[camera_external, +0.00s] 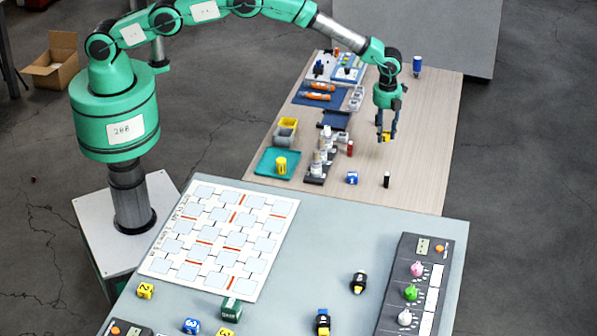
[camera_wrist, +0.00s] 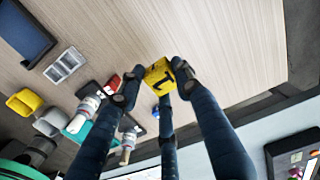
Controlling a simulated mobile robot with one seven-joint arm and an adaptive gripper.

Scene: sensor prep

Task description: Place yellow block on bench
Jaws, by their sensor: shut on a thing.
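My gripper (camera_external: 387,130) is shut on a small yellow block (camera_external: 386,138) and holds it over the right part of the wooden bench (camera_external: 425,130). In the wrist view the yellow block (camera_wrist: 158,75) has dark markings and sits tilted between the dark fingertips (camera_wrist: 155,85). The pale wooden bench top (camera_wrist: 215,50) shows behind it with a bare stretch. The block looks raised above the bench, but the exact gap is hard to tell.
A teal tray (camera_external: 263,163) with a yellow cylinder (camera_external: 281,165) lies to the left. A grey table (camera_external: 330,240) with a grid board (camera_external: 215,240) is in front.

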